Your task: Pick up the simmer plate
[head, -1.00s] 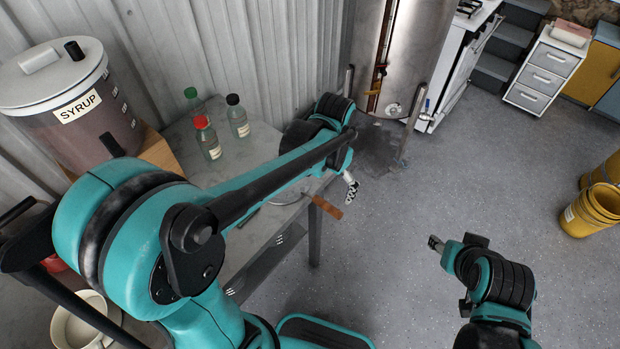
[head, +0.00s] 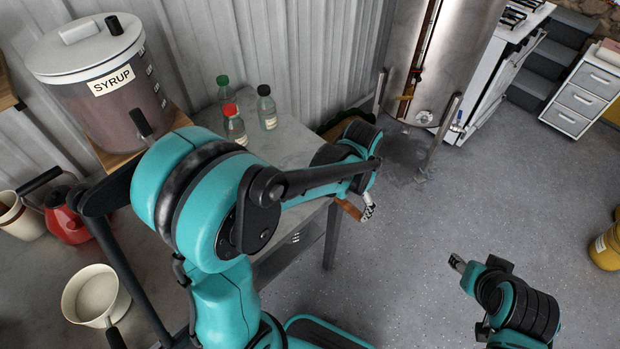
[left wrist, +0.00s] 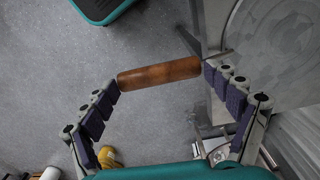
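The simmer plate (left wrist: 285,42) shows in the left wrist view as a grey round disc at the upper right. Its brown wooden handle (left wrist: 158,74) reaches left from it, across the space between my left gripper's fingertips. My left gripper (left wrist: 162,80) is open, one finger near each end of the handle; whether either touches it I cannot tell. In the head view the handle (head: 349,208) shows beside the left gripper (head: 368,206) at the table edge, and my arm hides the disc. My right gripper (head: 457,263) is over the floor; its finger spacing is unclear.
A grey table (head: 290,148) holds several bottles (head: 236,127) and a syrup container (head: 95,85) on a wooden block. A cream pot (head: 92,296) and red kettle (head: 68,222) are at the left. A metal tank (head: 440,55) stands behind.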

